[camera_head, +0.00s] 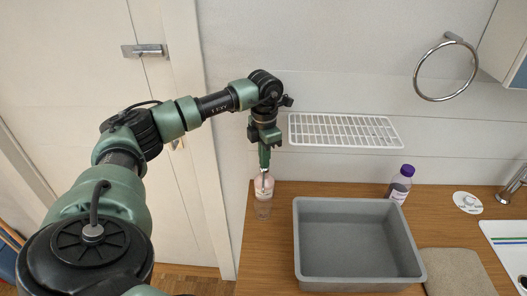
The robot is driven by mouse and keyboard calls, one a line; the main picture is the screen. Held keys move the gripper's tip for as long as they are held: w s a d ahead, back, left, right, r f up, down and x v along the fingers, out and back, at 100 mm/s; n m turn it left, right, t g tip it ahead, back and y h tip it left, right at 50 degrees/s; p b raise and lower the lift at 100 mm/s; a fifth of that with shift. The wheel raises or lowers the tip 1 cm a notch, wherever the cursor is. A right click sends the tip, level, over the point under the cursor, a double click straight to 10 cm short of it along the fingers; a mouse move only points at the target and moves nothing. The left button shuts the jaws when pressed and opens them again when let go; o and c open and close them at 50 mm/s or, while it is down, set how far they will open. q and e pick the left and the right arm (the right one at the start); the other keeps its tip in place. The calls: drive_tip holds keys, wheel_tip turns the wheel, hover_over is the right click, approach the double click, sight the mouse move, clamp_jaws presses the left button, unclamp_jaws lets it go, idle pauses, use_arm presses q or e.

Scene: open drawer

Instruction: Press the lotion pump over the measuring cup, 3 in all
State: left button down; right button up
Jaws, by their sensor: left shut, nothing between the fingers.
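My left gripper (265,163) points straight down at the left end of the wooden counter. It is shut with nothing between its fingers. Directly below it stands a pinkish-white lotion pump bottle (263,186); the fingertips overlap its top, and I cannot tell whether they touch it. A clear cup, likely the measuring cup (263,209), shows just in front of the bottle at its lower part. Its contents are too small to tell. My right gripper is not in view.
A grey open bin (346,202) fills the middle of the counter (262,262). A purple-capped bottle (400,185) stands behind its right corner. A white wire rack (345,131) is on the wall, with a towel ring (447,98) at upper right. A folded cloth (457,272) lies right of the bin.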

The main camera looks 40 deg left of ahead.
use_arm(q)
drive_tip(key=shift+s+f, duration=0.1)
drive_tip(key=shift+r+p, duration=1.1)
drive_tip(key=shift+r, duration=0.35)
drive_tip(key=shift+f, duration=0.1)
drive_tip(key=shift+f+b, duration=0.95)
drive_tip(key=shift+f, duration=0.45)
drive_tip(key=shift+r+p, duration=0.55)
drive_tip(key=shift+r, duration=0.1)
drive_tip(key=shift+r+p, duration=0.55)
drive_tip(key=shift+r, duration=0.3)
